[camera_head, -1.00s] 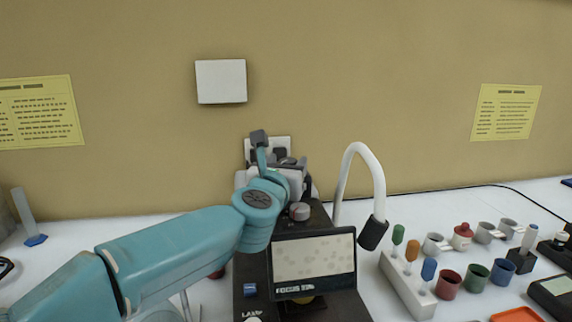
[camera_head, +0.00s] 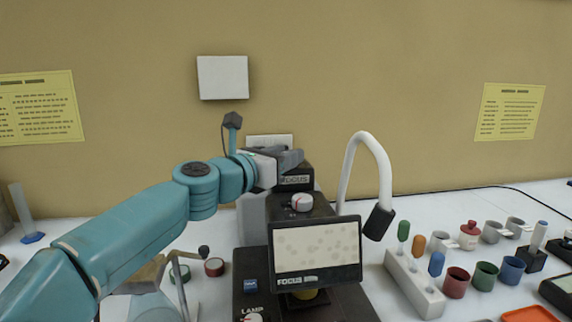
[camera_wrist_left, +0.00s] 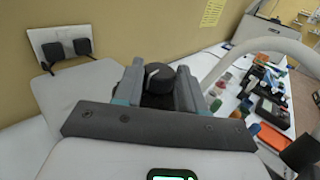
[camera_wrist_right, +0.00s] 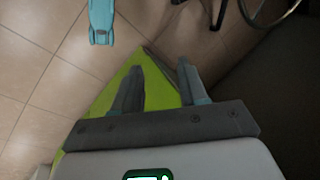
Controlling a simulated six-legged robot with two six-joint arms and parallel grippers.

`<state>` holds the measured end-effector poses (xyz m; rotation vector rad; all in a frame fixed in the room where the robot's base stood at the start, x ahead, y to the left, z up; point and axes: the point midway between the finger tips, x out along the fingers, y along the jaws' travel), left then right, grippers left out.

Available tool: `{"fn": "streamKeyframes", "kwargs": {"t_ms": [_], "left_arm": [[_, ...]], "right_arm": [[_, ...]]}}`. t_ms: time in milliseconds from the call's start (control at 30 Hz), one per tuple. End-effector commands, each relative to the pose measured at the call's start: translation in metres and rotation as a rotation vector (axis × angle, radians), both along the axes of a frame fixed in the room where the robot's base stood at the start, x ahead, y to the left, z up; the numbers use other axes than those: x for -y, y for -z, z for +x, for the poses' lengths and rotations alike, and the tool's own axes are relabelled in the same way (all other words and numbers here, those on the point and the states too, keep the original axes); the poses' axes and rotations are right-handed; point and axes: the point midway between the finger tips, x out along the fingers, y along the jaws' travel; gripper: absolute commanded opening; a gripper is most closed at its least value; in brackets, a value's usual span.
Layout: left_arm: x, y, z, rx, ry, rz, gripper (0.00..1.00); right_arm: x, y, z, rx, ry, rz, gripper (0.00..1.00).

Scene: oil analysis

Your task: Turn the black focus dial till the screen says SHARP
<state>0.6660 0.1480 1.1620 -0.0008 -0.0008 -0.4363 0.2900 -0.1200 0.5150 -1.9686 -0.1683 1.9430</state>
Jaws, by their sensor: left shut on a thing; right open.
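The black focus dial (camera_wrist_left: 161,80), with a pale pointer mark, sits between the fingers of my left gripper (camera_wrist_left: 160,70) in the left wrist view. The gripper is shut on it. In the head view my left gripper (camera_head: 290,160) reaches in from the left above the FOCUS label (camera_head: 296,180) and hides most of the dial. The screen (camera_head: 317,247) shows pale round spots on a cream field. Its bottom line starts with FOCUS; the rest is too small to read. My right gripper (camera_wrist_right: 160,70) is open and empty, away from the bench.
A white-and-red knob (camera_head: 301,202) stands just below the FOCUS label. A white curved lamp (camera_head: 372,142) rises to the right. A white rack (camera_head: 415,285) and several coloured cups stand further right. A wall plate (camera_wrist_left: 60,50) with two black plugs is beside the gripper.

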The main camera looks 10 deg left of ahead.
Motion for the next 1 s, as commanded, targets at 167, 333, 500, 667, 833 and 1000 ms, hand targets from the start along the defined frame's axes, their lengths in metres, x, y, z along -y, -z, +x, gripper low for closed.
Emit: {"fn": "streamKeyframes", "kwargs": {"t_ms": [167,333,500,667,833,1000], "left_arm": [[-0.005,-0.004,0.004,-0.005,0.164,0.001,0.1],[-0.007,-0.008,0.007,-0.007,0.323,0.003,0.1],[-0.008,-0.009,0.008,-0.006,0.446,0.002,0.1],[-0.009,-0.008,0.01,-0.006,0.535,0.003,0.1],[-0.009,-0.007,0.011,-0.005,0.604,0.003,0.09],[-0.009,-0.004,0.011,-0.002,0.648,0.003,0.09]], "right_arm": [[0.0,-0.018,0.0,0.0,0.0,0.0,0.43],[0.0,-0.052,0.0,0.0,0.0,0.0,0.43],[0.0,-0.086,0.0,0.0,0.0,0.0,0.43],[0.0,-0.117,0.0,0.0,0.0,0.0,0.43],[0.0,-0.143,0.0,0.0,0.0,0.0,0.43],[0.0,-0.158,0.0,0.0,0.0,0.0,0.43]]}}
